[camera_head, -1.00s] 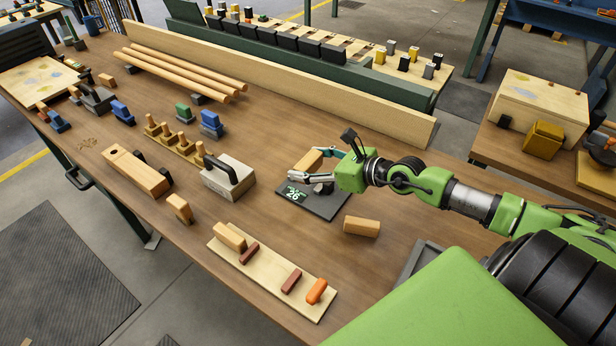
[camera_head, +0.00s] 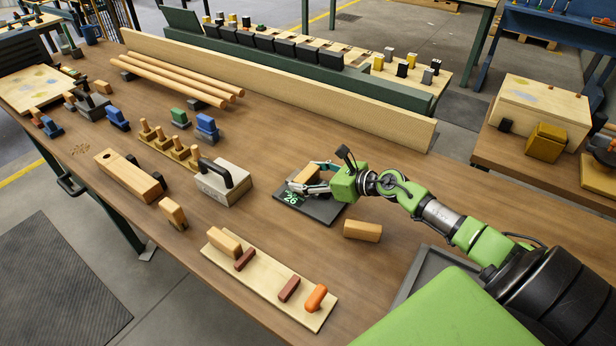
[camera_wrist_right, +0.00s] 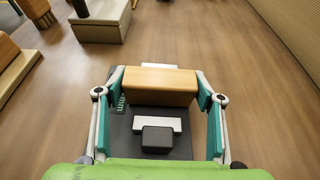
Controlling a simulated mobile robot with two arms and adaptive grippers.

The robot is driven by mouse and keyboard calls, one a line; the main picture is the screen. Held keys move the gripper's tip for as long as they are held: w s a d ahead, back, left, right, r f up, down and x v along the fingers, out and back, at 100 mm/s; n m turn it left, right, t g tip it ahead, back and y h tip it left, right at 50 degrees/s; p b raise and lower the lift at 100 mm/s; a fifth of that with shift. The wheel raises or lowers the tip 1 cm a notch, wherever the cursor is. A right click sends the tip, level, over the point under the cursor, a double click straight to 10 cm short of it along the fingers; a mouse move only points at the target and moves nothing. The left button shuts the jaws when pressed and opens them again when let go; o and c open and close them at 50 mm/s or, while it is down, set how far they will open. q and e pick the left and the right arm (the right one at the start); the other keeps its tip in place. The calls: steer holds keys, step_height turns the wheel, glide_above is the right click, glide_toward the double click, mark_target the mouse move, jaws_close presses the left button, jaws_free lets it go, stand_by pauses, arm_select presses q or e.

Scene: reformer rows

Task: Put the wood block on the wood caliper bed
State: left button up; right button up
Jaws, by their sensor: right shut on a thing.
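My right gripper (camera_head: 311,180) is shut on a light wood block (camera_wrist_right: 158,80), with one finger on each end in the right wrist view. In the head view the block (camera_head: 306,173) is over the far-left part of the wood caliper, a dark flat plate (camera_head: 325,213) with green digits. In the wrist view the plate (camera_wrist_right: 125,146) carries a pale bar and a small black block, on the near side of the held block. I cannot tell whether the held block touches the plate. My left gripper is not in view.
Another wood block (camera_head: 362,230) lies right of the caliper. A grey block with a black handle (camera_head: 222,184) stands to the left. A pale board (camera_head: 268,283) with several pieces lies in front. A long wooden beam (camera_head: 290,97) runs behind. Table around the caliper is mostly clear.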

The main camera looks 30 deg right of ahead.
steer(key=shift+f, duration=0.1)
steer(key=shift+f, duration=0.15)
steer(key=o, duration=1.2)
steer(key=shift+c, duration=0.2)
steer(key=shift+r, duration=0.35)
steer(key=b+v, duration=0.1)
steer(key=v, duration=0.9)
steer(key=shift+s, duration=0.35)
steer(key=shift+s+d+r, duration=0.25)
steer(key=shift+s+r, duration=0.1)
steer(key=shift+s, duration=0.15)
